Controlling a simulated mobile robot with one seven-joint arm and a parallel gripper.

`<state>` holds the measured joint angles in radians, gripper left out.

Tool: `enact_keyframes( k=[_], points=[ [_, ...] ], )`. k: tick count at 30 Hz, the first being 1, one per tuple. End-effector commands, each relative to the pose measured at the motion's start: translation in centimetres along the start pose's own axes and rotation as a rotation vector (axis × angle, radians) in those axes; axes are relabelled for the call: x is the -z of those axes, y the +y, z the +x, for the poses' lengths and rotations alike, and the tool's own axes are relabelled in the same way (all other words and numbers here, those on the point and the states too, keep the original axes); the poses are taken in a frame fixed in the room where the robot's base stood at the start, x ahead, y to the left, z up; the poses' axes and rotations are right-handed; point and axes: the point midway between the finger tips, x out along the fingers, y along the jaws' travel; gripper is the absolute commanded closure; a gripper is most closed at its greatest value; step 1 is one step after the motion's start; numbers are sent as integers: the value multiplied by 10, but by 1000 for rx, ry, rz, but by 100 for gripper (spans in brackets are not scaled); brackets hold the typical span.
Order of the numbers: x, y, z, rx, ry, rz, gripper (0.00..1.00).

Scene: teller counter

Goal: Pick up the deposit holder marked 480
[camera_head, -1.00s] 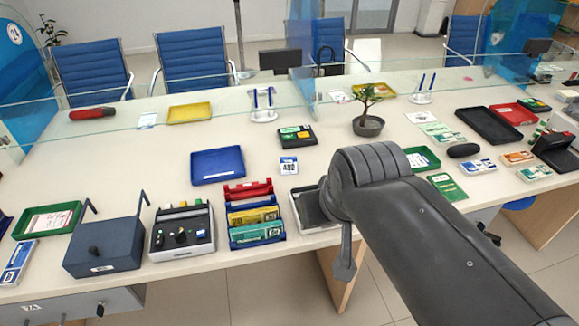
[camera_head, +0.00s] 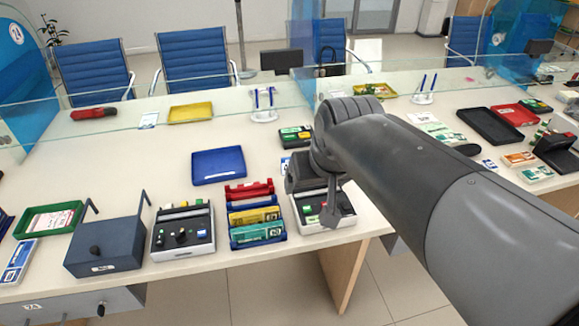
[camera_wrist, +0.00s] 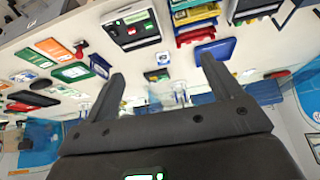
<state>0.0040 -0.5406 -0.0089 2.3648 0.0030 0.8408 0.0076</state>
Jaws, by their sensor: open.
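A small white and blue card-like piece (camera_head: 285,164) lies flat on the counter, right of the blue tray. It is mostly hidden behind my arm in the head view; its marking read 480 in the earlier frame. A small pale piece (camera_wrist: 162,58) in the wrist view, between the blue tray and a dark tray, looks like the same one, but its marking is too small to read. My gripper (camera_wrist: 162,68) is open, with nothing between its fingers. In the head view my arm's end hangs over the counter's front, right of the rack.
A rack (camera_head: 256,218) with red, yellow and green holders stands between two button devices (camera_head: 182,231) (camera_head: 341,211). A blue tray (camera_head: 218,167) lies behind the rack. A dark tray (camera_head: 296,136) with green items is farther back. A grey-blue box (camera_head: 104,247) stands left. Glass screens cross the counter.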

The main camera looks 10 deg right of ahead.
Motion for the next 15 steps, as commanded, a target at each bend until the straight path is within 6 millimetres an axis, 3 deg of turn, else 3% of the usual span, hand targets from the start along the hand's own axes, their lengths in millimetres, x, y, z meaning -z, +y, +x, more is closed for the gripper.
enact_keyframes(
  k=[8,15],
  points=[
    [80,6,48,-5,-25,28,16],
    [140,13,106,-13,-41,49,16]
  ],
)
